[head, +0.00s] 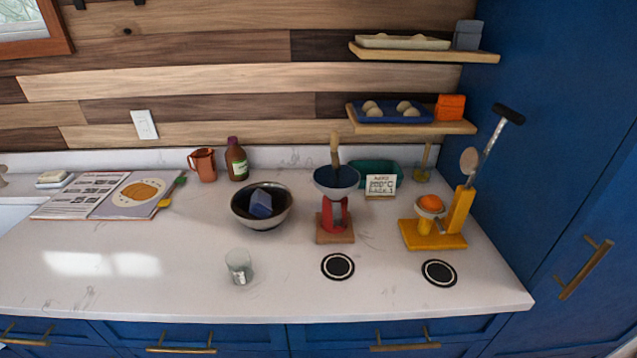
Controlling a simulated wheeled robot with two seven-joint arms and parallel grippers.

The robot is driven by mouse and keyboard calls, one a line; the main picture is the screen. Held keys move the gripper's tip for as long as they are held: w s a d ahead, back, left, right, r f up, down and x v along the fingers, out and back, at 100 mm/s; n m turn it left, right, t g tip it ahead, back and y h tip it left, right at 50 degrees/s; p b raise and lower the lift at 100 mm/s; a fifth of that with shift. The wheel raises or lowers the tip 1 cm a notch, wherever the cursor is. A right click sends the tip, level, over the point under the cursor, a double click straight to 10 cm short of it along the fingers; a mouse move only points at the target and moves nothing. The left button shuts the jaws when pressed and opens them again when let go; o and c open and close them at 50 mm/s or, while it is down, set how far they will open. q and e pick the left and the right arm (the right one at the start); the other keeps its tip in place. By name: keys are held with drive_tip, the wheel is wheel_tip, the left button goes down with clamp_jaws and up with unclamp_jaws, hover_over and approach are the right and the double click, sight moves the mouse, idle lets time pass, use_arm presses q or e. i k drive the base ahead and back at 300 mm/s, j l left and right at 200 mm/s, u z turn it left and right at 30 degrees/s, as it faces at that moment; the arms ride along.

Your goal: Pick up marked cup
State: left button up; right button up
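A small clear glass cup (238,266) stands upright near the front of the white counter. Any marking on it is too small to make out. A copper-coloured jug or cup (203,165) with a handle stands at the back of the counter by the wall. I cannot tell for sure which of the two is the marked cup. Neither of my grippers is in view, and nothing is touching either vessel.
A dark bowl (283,215) with a blue block, a red scale (334,218) and a yellow juicer (447,231) stand behind the front strip. Two black round coasters (338,266) lie right of the glass. The counter's front left (120,290) is clear.

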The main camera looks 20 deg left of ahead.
sight(238, 261)
drive_tip(key=k+l+u, duration=0.1)
drive_tip(key=u, duration=1.05)
